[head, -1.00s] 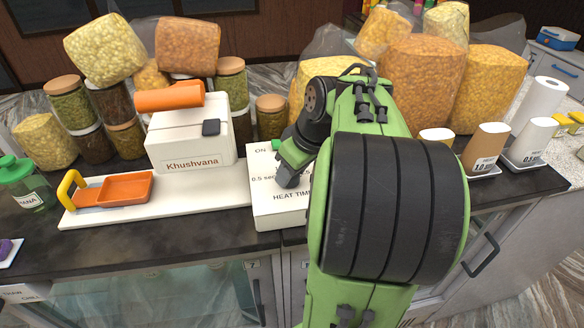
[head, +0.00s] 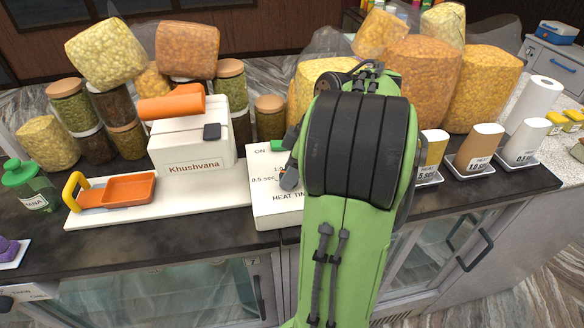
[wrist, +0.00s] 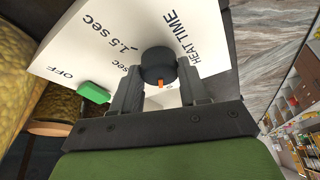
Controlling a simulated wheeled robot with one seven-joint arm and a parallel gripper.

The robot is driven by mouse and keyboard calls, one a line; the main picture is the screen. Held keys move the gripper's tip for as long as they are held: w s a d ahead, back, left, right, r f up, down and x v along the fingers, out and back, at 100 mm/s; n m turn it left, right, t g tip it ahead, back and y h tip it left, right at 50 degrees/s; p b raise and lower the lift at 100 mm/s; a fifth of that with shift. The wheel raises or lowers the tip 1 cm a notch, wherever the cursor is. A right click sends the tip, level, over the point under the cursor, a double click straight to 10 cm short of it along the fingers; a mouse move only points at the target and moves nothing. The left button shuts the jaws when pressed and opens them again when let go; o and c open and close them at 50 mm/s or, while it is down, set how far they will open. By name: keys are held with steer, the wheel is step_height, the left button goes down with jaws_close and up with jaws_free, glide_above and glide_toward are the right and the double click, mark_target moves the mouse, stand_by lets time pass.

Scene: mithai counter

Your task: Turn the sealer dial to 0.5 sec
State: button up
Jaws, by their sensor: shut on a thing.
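The white sealer control box (head: 272,208) stands on the counter, with "ON", "0.5 sec" and "HEAT TIM" showing in the head view. In the wrist view the round black dial (wrist: 157,62) sits on its white face, with a small orange mark on the side toward my palm. My gripper (wrist: 160,80) is shut on the dial, one finger on each side. "1.5 sec" is printed up and left of the dial; another "sec" label is partly hidden by the left finger. My arm hides the dial in the head view. A green switch (wrist: 93,92) lies beside "OFF".
The white Khushvana sealer (head: 190,142) with an orange bar stands left of the box; an orange tray (head: 130,188) lies on its base. Jars and snack bags (head: 424,80) crowd behind. Labelled containers (head: 474,150) stand at right.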

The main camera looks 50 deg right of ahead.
stand_by(0.3)
steer(key=o, duration=1)
steer(key=shift+o, duration=0.2)
steer(key=p+v, duration=0.1)
steer(key=v, duration=0.6)
steer(key=shift+r, duration=0.2)
steer(key=shift+s, duration=0.15)
steer(key=shift+d, duration=0.1)
steer(key=w+a+f+m+t+b, duration=0.1)
steer(key=a+f+m+b, duration=0.15)
steer(key=a, duration=0.75)
steer(key=a+f+m+b, duration=0.15)
steer(key=a+b, duration=0.25)
steer(key=a, duration=0.6)
steer(key=s+a+f+m+t+h+b, duration=0.1)
steer(key=s+a+f+m+h+b, duration=0.1)
steer(key=s+f, duration=0.7)
steer(key=shift+s+m, duration=0.2)
steer(key=shift+m, duration=0.2)
